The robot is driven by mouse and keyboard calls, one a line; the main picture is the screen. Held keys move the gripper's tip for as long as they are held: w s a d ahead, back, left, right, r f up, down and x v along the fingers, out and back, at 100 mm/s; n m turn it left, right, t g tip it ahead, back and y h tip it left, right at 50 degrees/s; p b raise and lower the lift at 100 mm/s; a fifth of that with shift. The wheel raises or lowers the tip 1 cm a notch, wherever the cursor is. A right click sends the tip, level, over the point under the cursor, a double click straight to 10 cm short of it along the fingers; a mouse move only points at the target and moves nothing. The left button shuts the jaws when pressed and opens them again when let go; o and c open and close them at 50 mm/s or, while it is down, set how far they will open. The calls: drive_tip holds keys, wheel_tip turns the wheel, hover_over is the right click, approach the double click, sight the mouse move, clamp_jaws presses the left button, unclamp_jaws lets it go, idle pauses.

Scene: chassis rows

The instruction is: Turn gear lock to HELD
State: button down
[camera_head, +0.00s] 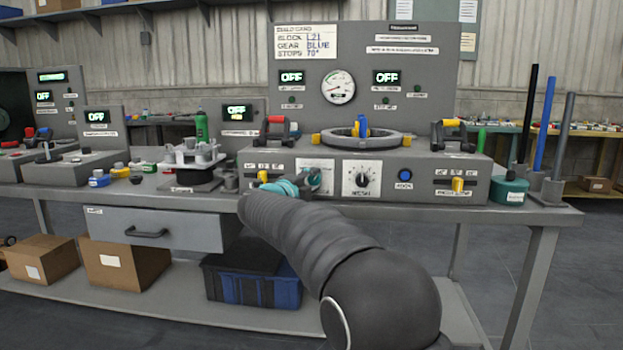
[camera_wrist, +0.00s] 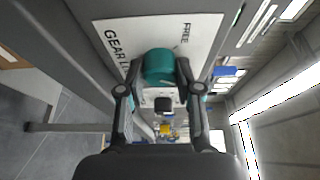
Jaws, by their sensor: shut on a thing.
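The gear lock knob (camera_wrist: 158,66) is a teal round knob on a white plate (camera_wrist: 110,60) in the wrist view. The plate reads "FREE" and the start of "GEAR L"; the HELD mark and the knob's pointer cannot be made out. My gripper (camera_wrist: 158,77) has a finger on each side of the knob and is shut on it.
Right of the gear lock are a black mesh dial (camera_head: 361,181), a blue button (camera_head: 405,174) and a yellow lever (camera_head: 457,184). A grey ring (camera_head: 361,140) sits on top of the console. A teal pot (camera_head: 508,190) stands at the bench's right end.

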drive_tip(key=shift+r+m+g+p, duration=0.1)
drive_tip(key=shift+m+g+p, duration=0.3)
drive_tip(key=shift+m, duration=0.6)
drive_tip(key=c, duration=0.8)
unclamp_jaws()
drive_tip(key=shift+o, duration=0.2)
drive_tip(key=v, duration=1.2)
drive_tip(key=shift+d, duration=0.15)
